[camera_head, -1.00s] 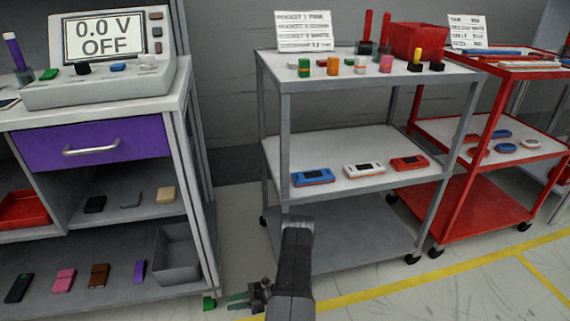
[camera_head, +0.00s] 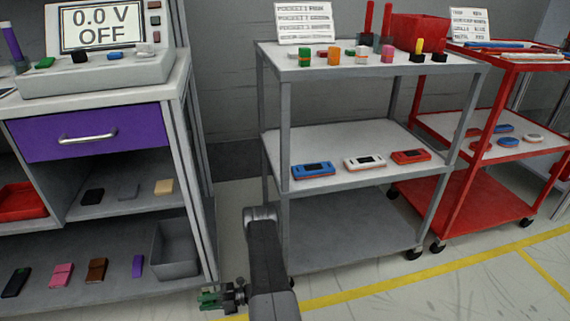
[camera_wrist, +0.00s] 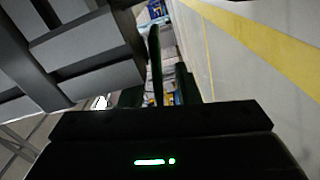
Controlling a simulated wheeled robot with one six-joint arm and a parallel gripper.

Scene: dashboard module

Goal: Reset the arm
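My gripper (camera_head: 211,299), with green fingers, is low in the head view, in front of the floor gap between the grey workbench and the grey cart. My dark arm link reaches up from the bottom edge beside it. In the wrist view the two dark green fingers of my gripper (camera_wrist: 159,93) stand apart. I see no object held between them. A dark upright bar shows between and beyond them, and I cannot tell what it is.
The grey workbench (camera_head: 190,85) with a purple drawer (camera_head: 85,140) stands at left. The grey three-shelf cart (camera_head: 345,145) stands centre, close behind my arm. A red cart (camera_head: 490,205) stands at right. A yellow floor line (camera_head: 400,285) crosses the open floor in front.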

